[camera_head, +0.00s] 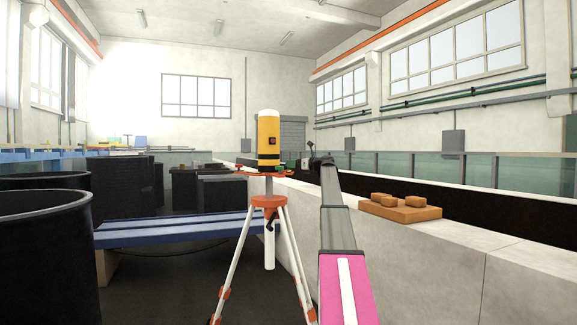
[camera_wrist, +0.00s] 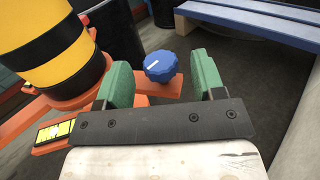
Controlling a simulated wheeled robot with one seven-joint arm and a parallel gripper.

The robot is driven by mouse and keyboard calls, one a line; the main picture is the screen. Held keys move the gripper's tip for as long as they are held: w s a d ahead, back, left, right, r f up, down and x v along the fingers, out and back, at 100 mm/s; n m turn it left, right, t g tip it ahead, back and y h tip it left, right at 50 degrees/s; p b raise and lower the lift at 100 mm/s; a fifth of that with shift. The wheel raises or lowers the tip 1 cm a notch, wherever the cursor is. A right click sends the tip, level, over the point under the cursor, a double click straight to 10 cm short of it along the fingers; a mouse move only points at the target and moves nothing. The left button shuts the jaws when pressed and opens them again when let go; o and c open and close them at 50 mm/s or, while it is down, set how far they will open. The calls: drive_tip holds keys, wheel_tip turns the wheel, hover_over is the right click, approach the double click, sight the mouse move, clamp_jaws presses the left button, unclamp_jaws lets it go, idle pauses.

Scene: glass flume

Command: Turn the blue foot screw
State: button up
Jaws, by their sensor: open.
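The blue foot screw (camera_wrist: 160,66) is a ribbed knob with a white mark on top, on an orange arm of the instrument's base plate (camera_wrist: 155,87). My gripper (camera_wrist: 162,73) is open, its green fingers on either side of the knob, with a visible gap at each side. I cannot tell whether the fingertips are fully down at its height. The yellow and black instrument (camera_wrist: 50,45) is at the upper left; in the head view it stands upright (camera_head: 268,137) on an orange and white tripod (camera_head: 268,202). The blue screw is not discernible in the head view.
A yellow level vial (camera_wrist: 55,130) sits on the base near the left finger. A blue bench (camera_head: 170,232) and a black tub (camera_head: 45,260) are left of the tripod. A pale wall (camera_head: 450,250) with an orange-brown block tray (camera_head: 415,214) is on the right.

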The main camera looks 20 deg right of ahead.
drive_tip(key=shift+x, duration=1.3)
drive_tip(key=shift+c, duration=0.4)
drive_tip(key=c, duration=0.9)
drive_tip(key=shift+o, duration=0.2)
drive_tip(key=shift+s+a+m+t+h, duration=0.1)
drive_tip(key=shift+m+t+h, duration=0.2)
drive_tip(key=shift+t+h, duration=0.2)
drive_tip(key=shift+s+m+t+h, duration=0.1)
drive_tip(key=shift+m+t+h, duration=0.5)
drive_tip(key=shift+m+h, duration=0.1)
drive_tip(key=m+t+h, duration=0.1)
drive_tip(key=h, duration=0.1)
drive_tip(key=m+t+h, duration=0.1)
drive_tip(key=m+h, duration=0.1)
drive_tip(key=shift+f+t+h, duration=0.1)
drive_tip(key=shift+t+h, duration=0.2)
drive_tip(key=shift+m+t+h, duration=0.25)
drive_tip(key=shift+m+h, duration=1)
drive_tip(key=shift+h, duration=0.55)
drive_tip(key=shift+m+t+h, duration=0.25)
drive_tip(key=shift+m+h, duration=1)
drive_tip(key=shift+h, duration=0.55)
drive_tip(key=shift+m+h, duration=0.5)
drive_tip(key=shift+h, duration=0.3)
